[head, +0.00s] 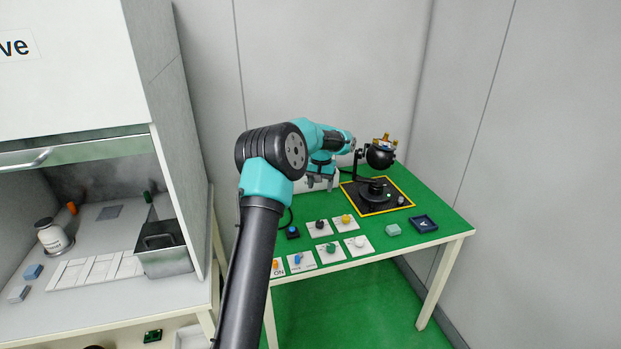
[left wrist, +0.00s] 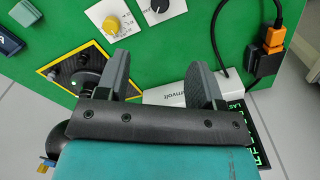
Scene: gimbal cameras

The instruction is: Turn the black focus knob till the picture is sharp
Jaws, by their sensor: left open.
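The black knob (head: 320,224) sits on a white plate on the green table, left of a yellow knob (head: 346,219). In the left wrist view a black knob (left wrist: 158,5) shows at the top edge, beside the yellow knob (left wrist: 112,25). My left gripper (head: 322,183) is open and points down near the back of the table, behind the knobs and apart from them. In the left wrist view its two fingers (left wrist: 160,82) are spread over a white box (left wrist: 172,96), with nothing held. I cannot make out the focus picture. My right gripper is not in view.
A black gimbal camera (head: 380,156) stands on a yellow-edged base right of my gripper. Green (head: 331,248) and white (head: 359,242) knobs, switches and a blue button (head: 292,232) lie in front. An orange plug (left wrist: 272,38) and black cable are near the box.

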